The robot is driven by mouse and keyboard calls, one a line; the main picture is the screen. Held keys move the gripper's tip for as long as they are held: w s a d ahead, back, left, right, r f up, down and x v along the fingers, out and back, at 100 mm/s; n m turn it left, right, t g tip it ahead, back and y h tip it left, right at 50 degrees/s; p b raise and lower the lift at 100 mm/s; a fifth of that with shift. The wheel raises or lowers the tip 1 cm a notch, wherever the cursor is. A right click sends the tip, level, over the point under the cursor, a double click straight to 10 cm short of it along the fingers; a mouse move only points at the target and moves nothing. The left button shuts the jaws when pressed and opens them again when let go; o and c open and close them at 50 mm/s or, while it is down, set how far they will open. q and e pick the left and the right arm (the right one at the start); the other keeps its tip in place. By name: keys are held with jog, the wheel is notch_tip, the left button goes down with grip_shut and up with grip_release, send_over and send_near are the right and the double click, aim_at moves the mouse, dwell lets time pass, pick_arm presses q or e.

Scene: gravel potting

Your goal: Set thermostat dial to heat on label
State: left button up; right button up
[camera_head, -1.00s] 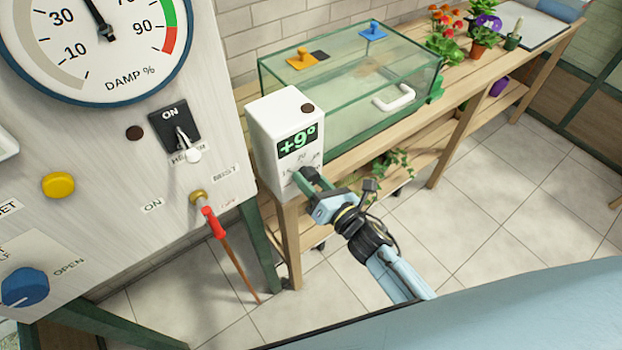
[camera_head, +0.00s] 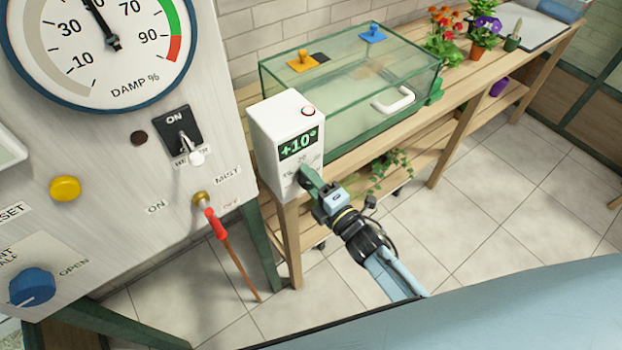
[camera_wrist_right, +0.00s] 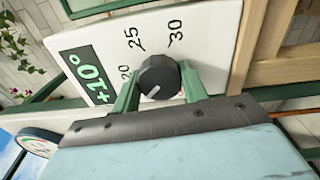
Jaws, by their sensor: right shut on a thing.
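The white thermostat box (camera_head: 287,150) stands at the near left end of the bench. A pale mark on the dial points toward the lower left in that view. My right gripper (camera_wrist_right: 160,90) is shut on the dial, one green finger on each side. In the head view the gripper (camera_head: 308,178) hides the dial. My left gripper is out of view.
A glass tank (camera_head: 350,85) stands on the wooden bench (camera_head: 465,95) behind the thermostat. A control panel (camera_head: 110,160) with a damp gauge (camera_head: 100,45), switches and knobs fills the left. Potted plants (camera_head: 445,45) stand farther along the bench. The tiled floor is clear.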

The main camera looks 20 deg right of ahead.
jog(key=m+p, duration=0.1)
jog(key=m, duration=0.4)
jog(key=shift+r+m, duration=0.1)
jog(key=shift+m, duration=0.3)
jog(key=m+p, duration=0.1)
jog(key=m, duration=0.4)
jog(key=shift+m+p, duration=0.3)
jog(key=shift+p, duration=0.05)
jog(key=m, duration=0.4)
jog(key=shift+p, duration=0.4)
jog(key=m, duration=0.5)
jog(key=shift+m, duration=0.3)
jog(key=o, duration=1)
